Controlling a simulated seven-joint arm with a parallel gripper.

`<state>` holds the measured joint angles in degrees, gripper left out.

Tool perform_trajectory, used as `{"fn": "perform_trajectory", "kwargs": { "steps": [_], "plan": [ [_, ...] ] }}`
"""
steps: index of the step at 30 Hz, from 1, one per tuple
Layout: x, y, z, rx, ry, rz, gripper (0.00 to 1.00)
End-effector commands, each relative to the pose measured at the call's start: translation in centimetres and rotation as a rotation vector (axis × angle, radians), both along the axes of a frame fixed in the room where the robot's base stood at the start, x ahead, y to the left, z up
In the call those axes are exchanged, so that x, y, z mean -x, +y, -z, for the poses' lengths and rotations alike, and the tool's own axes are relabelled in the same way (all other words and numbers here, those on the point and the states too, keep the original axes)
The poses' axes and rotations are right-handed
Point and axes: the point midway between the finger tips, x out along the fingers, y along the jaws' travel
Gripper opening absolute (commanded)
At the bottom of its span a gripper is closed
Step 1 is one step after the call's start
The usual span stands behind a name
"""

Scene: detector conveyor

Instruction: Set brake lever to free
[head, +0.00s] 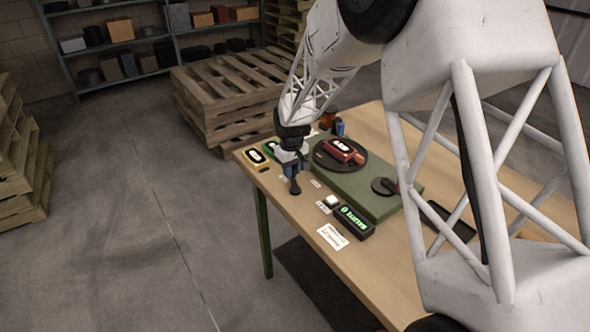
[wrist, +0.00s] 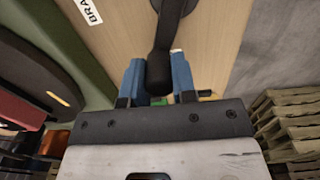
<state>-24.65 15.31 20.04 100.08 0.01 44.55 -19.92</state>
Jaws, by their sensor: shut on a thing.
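The black brake lever shows in the wrist view, its round pivot at the top edge and its handle (wrist: 160,62) reaching down between my fingers. In the head view its dark lower end (head: 295,188) shows just below my gripper at the table's left part. My gripper (wrist: 158,80) has two blue fingers, one on each side of the handle's end, and is shut on it. In the head view my gripper (head: 291,162) partly hides the lever. A white label starting "BRA" (wrist: 91,12) lies beside the lever. I cannot read any lever position mark.
A green conveyor body (head: 352,183) stands beside the lever, with a black disc carrying a red unit (head: 343,151). A black box with green lit text (head: 355,222) and a white button (head: 333,201) are nearer.

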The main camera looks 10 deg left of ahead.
Motion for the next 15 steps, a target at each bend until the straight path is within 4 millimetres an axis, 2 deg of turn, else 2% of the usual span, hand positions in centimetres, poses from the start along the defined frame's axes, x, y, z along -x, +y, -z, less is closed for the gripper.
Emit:
{"fn": "perform_trajectory", "kwargs": {
  "steps": [15],
  "plan": [
    [0.15,0.35,-0.06,0.000,0.000,-0.068,0.02]
  ]
}}
